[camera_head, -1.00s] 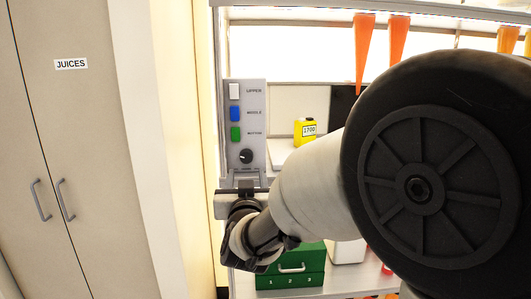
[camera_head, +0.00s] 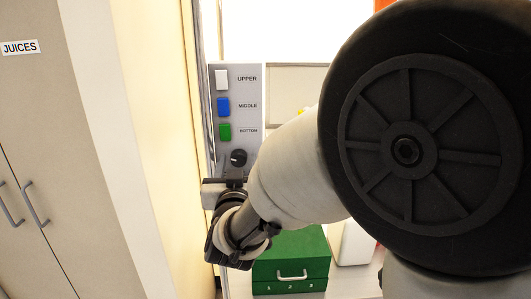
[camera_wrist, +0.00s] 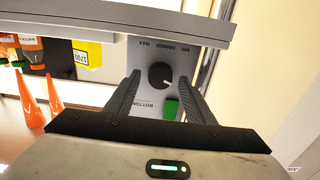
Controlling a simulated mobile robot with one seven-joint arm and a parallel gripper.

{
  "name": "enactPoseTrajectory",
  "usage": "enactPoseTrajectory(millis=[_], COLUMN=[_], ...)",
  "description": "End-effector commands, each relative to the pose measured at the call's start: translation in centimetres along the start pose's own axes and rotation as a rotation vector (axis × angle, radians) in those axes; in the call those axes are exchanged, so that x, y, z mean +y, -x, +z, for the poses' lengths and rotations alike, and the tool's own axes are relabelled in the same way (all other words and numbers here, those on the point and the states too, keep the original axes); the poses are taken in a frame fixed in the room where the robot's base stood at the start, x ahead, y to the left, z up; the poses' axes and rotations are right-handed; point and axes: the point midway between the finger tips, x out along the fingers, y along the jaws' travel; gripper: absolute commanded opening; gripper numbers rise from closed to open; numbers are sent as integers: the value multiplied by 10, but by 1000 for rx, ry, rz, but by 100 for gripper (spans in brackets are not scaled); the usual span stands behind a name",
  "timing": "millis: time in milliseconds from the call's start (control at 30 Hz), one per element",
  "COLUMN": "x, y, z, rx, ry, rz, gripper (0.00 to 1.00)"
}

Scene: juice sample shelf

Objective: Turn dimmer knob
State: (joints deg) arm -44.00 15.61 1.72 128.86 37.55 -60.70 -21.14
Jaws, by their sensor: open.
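The dimmer knob (camera_head: 238,158) is a round black knob low on a grey control panel (camera_head: 246,102). Above it on the panel are a white UPPER button, a blue MIDDLE button and a green BOTTOM button. In the wrist view the panel appears upside down, with the knob (camera_wrist: 161,76) between my gripper's two open fingers (camera_wrist: 158,88). MIN, DIMMER and MAX lettering shows beside the knob. My gripper is empty, and I cannot tell whether either finger touches the knob. In the head view my gripper (camera_head: 236,182) is just below the knob, its fingers barely visible.
A green drawer box (camera_head: 291,262) stands below on the shelf. A yellow box (camera_wrist: 87,53) and orange cones (camera_wrist: 55,95) show in the wrist view. A beige cabinet labelled JUICES (camera_head: 35,110) and a wall lie left. My arm hides the shelf's right side.

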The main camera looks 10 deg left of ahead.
Motion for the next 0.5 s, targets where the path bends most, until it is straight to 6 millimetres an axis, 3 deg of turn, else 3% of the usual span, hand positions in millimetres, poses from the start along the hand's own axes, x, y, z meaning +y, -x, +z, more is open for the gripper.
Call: enactPoseTrajectory(millis=[333,367,500], x=[-1,-1,-1], y=[1,1,1], z=[0,0,0], rx=[0,0,0], ry=[0,0,0], rz=[0,0,0], gripper=[49,47,24])
